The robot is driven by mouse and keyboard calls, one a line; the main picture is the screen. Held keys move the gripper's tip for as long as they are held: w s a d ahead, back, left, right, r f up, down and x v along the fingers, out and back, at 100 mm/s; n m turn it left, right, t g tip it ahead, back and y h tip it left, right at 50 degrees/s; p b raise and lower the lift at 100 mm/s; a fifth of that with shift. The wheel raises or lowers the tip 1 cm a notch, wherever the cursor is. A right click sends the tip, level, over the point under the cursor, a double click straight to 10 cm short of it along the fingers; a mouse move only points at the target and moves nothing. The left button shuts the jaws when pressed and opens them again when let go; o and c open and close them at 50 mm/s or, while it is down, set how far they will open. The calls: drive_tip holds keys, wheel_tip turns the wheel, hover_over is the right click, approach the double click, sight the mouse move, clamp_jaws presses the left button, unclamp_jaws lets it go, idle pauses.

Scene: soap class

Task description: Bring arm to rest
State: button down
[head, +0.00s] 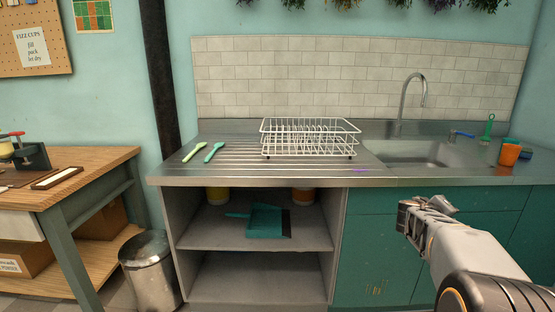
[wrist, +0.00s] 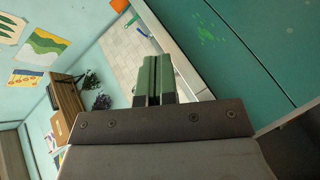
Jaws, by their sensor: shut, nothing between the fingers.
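My gripper (head: 404,210) is at the right of the head view, in front of the teal cabinet doors and below the counter edge. My arm comes in from the lower right corner. In the wrist view my gripper's two fingers (wrist: 157,60) lie side by side, shut, with nothing held between them. The wrist view is tilted, with the teal cabinet front (wrist: 235,50) close on the right.
The steel counter (head: 225,175) carries a white dish rack (head: 310,138), two spatula-like tools (head: 214,152), a sink (head: 415,153) and an orange cup (head: 510,154). A teal dustpan (head: 265,221) lies on the open shelf. A bin (head: 150,270) and wooden table (head: 95,160) stand left.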

drive_tip(key=s+a+r+g+y+p, duration=0.1)
drive_tip(key=s+a+r+y+p, duration=0.3)
drive_tip(key=s+a+p, duration=0.3)
drive_tip(key=s+a+r+g+y+p, duration=0.1)
drive_tip(key=s+a+r+y+p, duration=0.3)
drive_tip(key=s+a+p, duration=0.3)
drive_tip(key=s+a+r+m+g+y+p, duration=0.1)
drive_tip(key=s+a+r+y+p, duration=0.3)
drive_tip(key=s+a+p, duration=0.4)
drive_tip(key=a+g, duration=0.1)
drive_tip(key=a, duration=0.5)
drive_tip(key=shift+s+a+r+y, duration=0.15)
drive_tip(key=shift+s+r+y, duration=0.1)
drive_tip(key=shift+y, duration=0.15)
